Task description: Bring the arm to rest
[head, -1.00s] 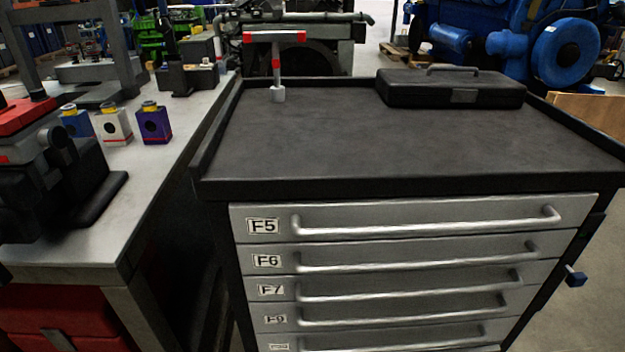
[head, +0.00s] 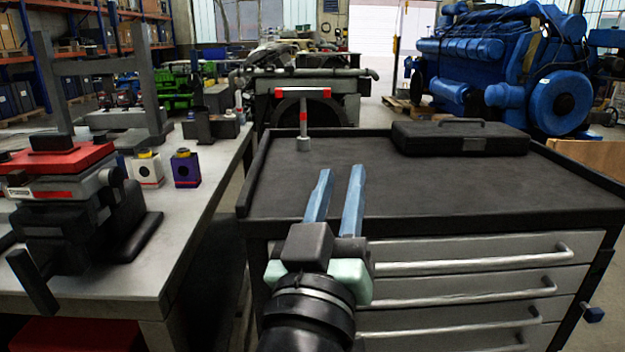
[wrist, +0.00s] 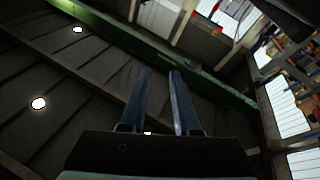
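My gripper (head: 340,176) is in the lower middle of the head view, in front of the drawer cabinet (head: 400,228). Its two blue fingers stand apart with nothing between them, pointing up and away over the cabinet top. In the wrist view the fingers (wrist: 158,85) are also apart and empty, with the dark ceiling and windows behind them.
A T-shaped red and grey tool (head: 303,120) stands on the cabinet top, and a black toolbox (head: 460,138) lies at its back right. The workbench (head: 190,235) at left holds a vise (head: 75,195) and small bottles (head: 185,168). A blue engine (head: 500,60) stands behind.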

